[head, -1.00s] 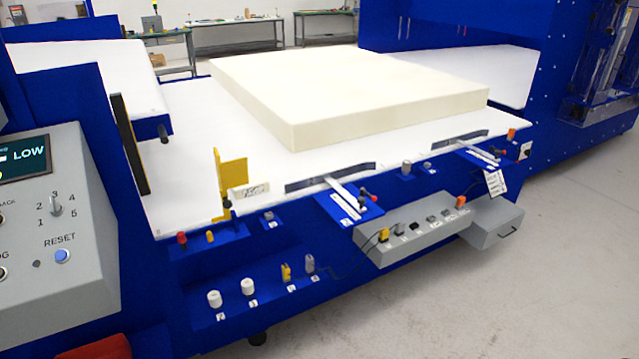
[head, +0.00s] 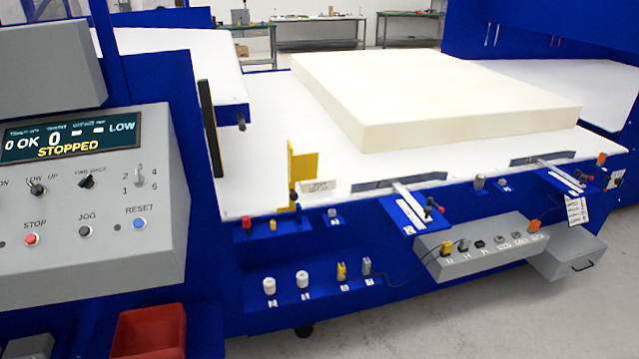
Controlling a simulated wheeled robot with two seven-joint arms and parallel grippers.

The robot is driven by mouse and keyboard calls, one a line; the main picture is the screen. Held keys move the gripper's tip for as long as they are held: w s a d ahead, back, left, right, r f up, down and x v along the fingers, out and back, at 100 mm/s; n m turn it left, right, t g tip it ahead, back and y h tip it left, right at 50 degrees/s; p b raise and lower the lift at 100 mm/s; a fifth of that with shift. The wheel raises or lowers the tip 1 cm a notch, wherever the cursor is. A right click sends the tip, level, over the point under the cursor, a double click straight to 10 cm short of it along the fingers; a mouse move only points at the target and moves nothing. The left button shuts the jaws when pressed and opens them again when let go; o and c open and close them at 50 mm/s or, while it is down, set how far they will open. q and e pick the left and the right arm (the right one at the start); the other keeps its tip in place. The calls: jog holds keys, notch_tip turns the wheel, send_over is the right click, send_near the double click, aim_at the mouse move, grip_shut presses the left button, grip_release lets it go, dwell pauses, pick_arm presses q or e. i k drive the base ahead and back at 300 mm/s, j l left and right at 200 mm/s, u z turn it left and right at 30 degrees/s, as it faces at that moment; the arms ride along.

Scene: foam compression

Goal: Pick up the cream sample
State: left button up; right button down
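A large, flat cream foam slab (head: 430,90) lies on the white table of the blue machine (head: 285,110) in the head view. A small off-white piece with dark markings (head: 318,188) sits at the table's front edge, beside a yellow upright bracket (head: 301,172). I cannot tell whether it is a sample or a label. Two small white cylinders (head: 269,286) stand on the blue front ledge, beside a yellow piece (head: 341,271) and a grey piece (head: 366,267). Neither of my grippers is in view.
A grey control panel (head: 85,260) at left has a display reading STOPPED. A red bin (head: 150,332) sits below it. A grey connector box (head: 480,248) and clamps line the machine's front. Open floor (head: 480,325) lies at the lower right.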

aim_at(325, 180)
jog(key=i+l, duration=0.3)
jog(key=i+l+u, duration=0.1)
jog(key=i+l, duration=0.2)
jog(key=l, duration=0.15)
jog(key=i+l, duration=0.3)
jog(key=i+l+u, duration=0.1)
jog(key=i+l, duration=0.2)
jog(key=l, duration=0.2)
jog(key=i+l+u, duration=0.1)
jog(key=i+l, duration=0.45)
jog(key=l, duration=0.3)
jog(key=i+l+u, duration=0.1)
jog(key=i+l, duration=0.2)
jog(key=l, duration=0.15)
